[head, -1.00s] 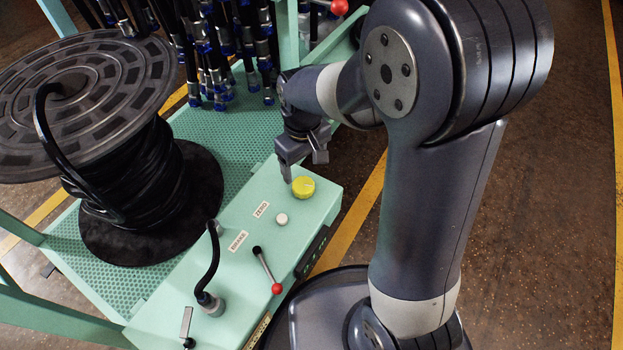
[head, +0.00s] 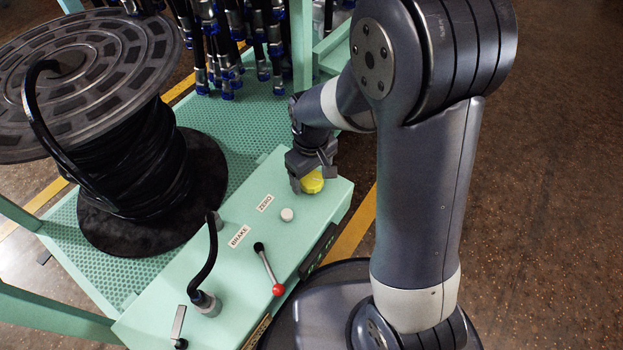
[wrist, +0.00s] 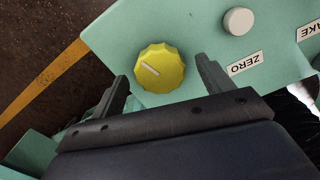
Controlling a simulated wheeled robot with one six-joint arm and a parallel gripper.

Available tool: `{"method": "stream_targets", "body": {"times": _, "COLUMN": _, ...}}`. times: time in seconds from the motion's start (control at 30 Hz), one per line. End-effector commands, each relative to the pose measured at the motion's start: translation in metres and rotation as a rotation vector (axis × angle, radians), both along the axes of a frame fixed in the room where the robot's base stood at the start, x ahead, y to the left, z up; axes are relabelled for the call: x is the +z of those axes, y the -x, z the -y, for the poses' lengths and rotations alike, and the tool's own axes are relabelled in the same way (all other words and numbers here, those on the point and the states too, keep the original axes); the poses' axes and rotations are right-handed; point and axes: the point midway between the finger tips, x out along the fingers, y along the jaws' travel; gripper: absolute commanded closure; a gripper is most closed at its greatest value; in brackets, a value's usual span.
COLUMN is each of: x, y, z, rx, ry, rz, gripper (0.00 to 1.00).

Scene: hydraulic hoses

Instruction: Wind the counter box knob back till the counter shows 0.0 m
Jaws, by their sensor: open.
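The yellow knob (head: 312,182) sits on top of the green counter box (head: 262,222), near its far right end. In the wrist view the knob (wrist: 159,68) is round with a ridged edge and a pale pointer line. My gripper (head: 311,182) is at the knob in the head view and partly covers it. In the wrist view my gripper (wrist: 165,88) is open, with one finger to each side of the knob and gaps between. The counter display on the box's right side (head: 318,250) is dark and too small and oblique to read.
A white button (head: 287,214) beside the ZERO label is close to the knob. A red-tipped brake lever (head: 270,272) and a black hose (head: 207,258) stand nearer on the box. A large hose reel (head: 140,160) is at left, with hoses hanging behind.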

Motion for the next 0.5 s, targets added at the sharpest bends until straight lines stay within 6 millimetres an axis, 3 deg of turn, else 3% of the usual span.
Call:
{"method": "stream_targets", "body": {"times": 0.37, "x": -0.0085, "y": 0.0, "z": 0.0, "rx": 0.0, "ry": -0.001, "rz": 0.001, "gripper": 0.25}}
{"method": "stream_targets", "body": {"times": 0.5, "x": -0.0084, "y": -0.0001, "z": -0.0001, "rx": 0.0, "ry": -0.001, "rz": 0.001, "gripper": 0.34}}
